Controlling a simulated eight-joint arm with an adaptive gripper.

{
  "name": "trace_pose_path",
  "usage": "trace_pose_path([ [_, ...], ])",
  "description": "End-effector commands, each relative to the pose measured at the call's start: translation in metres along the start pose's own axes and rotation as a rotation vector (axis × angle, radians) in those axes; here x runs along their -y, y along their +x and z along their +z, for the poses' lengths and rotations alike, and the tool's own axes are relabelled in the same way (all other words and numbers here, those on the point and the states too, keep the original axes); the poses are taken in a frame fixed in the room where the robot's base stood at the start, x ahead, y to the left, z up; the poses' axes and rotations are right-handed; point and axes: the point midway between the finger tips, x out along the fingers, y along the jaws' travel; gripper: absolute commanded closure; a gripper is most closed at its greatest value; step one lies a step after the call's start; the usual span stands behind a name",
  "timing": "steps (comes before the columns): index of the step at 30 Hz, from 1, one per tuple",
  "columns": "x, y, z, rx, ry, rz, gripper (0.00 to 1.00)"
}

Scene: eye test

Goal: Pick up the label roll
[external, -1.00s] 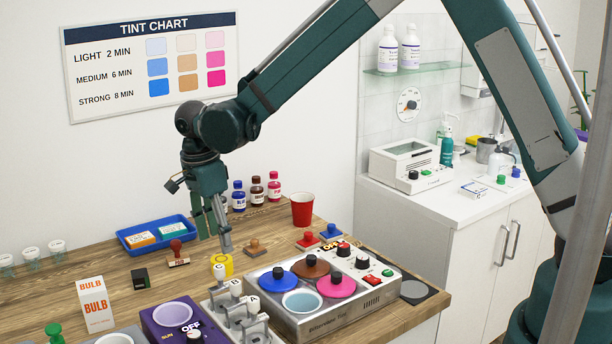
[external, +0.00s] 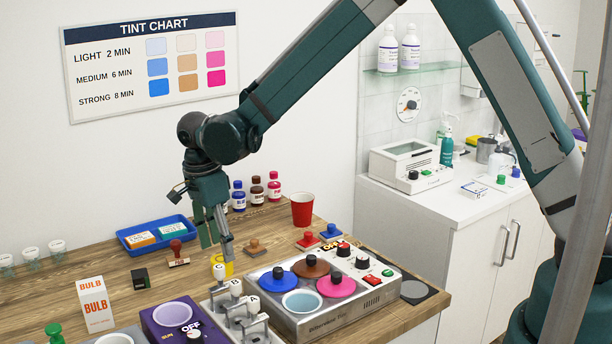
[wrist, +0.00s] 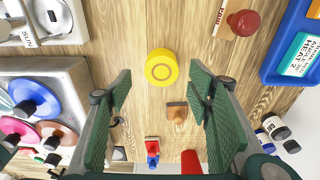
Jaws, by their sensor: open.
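The label roll looks to be the yellow ring-shaped roll (external: 221,269) on the wooden counter, left of the silver heating unit. In the external view, a gripper finger and a switch-like part in front cover some of it. In the wrist view the yellow roll (wrist: 161,66) stands out whole, with a ring mark on its top. My gripper (external: 218,248) points down close above it, open and empty. In the wrist view the gripper (wrist: 160,84) has its two green pads wide apart, with the roll in line with the gap, near the fingertips. No contact shows.
A wooden-handled stamp (wrist: 177,112) lies close to the roll, between the pads in the wrist view. The silver unit with coloured lids (external: 330,298) is to the right. A red-handled stamp (external: 177,252), a blue tray (external: 131,246) and a red cup (external: 302,210) stand around.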

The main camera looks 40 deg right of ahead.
Motion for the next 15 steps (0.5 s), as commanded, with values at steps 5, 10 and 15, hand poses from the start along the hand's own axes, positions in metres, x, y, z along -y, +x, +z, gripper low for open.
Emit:
trace_pose_path([
  [5, 0.001, 0.005, 0.000, 0.000, 0.000, 0.000, 0.49],
  [10, 0.002, 0.020, 0.001, 0.000, 0.000, 0.000, 0.49],
  [15, 0.003, 0.039, 0.002, 0.000, 0.000, 0.000, 0.49],
])
